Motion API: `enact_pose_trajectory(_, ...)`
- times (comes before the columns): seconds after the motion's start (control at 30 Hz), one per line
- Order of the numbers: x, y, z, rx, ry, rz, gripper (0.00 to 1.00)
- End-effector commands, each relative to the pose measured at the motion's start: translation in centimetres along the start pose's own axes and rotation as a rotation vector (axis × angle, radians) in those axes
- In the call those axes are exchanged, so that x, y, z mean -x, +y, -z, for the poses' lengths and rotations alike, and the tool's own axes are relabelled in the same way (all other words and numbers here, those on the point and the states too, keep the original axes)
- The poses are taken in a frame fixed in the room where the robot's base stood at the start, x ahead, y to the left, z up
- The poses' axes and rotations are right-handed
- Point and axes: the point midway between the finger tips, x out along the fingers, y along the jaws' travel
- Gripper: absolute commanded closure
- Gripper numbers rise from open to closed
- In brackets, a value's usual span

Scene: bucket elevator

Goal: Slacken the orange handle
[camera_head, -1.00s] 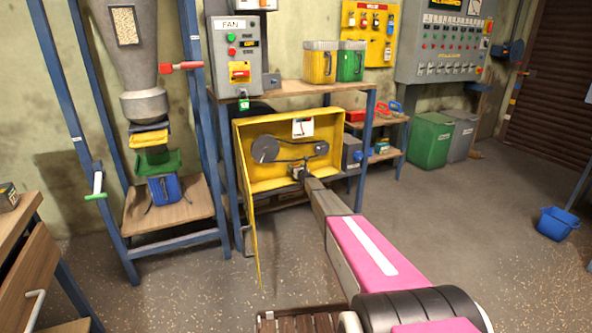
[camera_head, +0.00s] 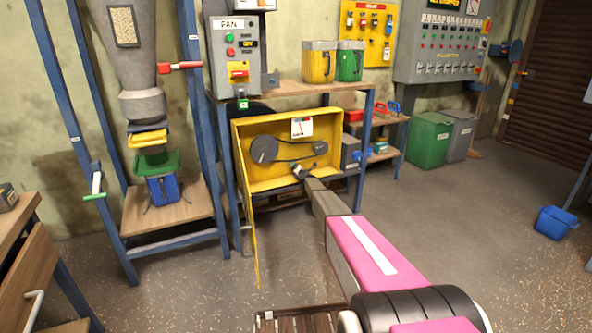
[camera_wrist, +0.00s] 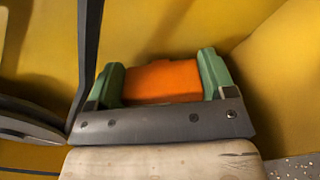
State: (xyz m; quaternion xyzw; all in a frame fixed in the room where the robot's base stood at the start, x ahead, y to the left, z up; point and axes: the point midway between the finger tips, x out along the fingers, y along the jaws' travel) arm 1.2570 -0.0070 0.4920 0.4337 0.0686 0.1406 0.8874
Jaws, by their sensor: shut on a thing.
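The orange handle (camera_wrist: 162,82) shows in the wrist view between the two green fingers of my gripper (camera_wrist: 161,76). My gripper is shut on it, with a finger at its left and right sides. In the head view my gripper (camera_head: 300,172) is inside the lower part of the open yellow housing (camera_head: 270,182), and the handle is hidden there. Inside the housing a dark belt (camera_wrist: 89,45) runs between a large grey pulley (camera_head: 264,149) at left and a small pulley (camera_head: 320,148) at right.
The housing's yellow door (camera_head: 250,215) hangs open at its left. A blue-framed bench (camera_head: 290,90) surrounds the housing, with a yellow jug (camera_head: 319,64) and a green jug (camera_head: 350,64) on top.

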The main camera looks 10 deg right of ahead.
Motion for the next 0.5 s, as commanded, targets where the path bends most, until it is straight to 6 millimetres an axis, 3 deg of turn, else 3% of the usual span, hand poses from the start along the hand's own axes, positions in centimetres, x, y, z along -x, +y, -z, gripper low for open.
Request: enact_pose_trajectory(0.5, 0.08, -0.21, 0.08, -0.147, 0.001, -0.001, 0.47)
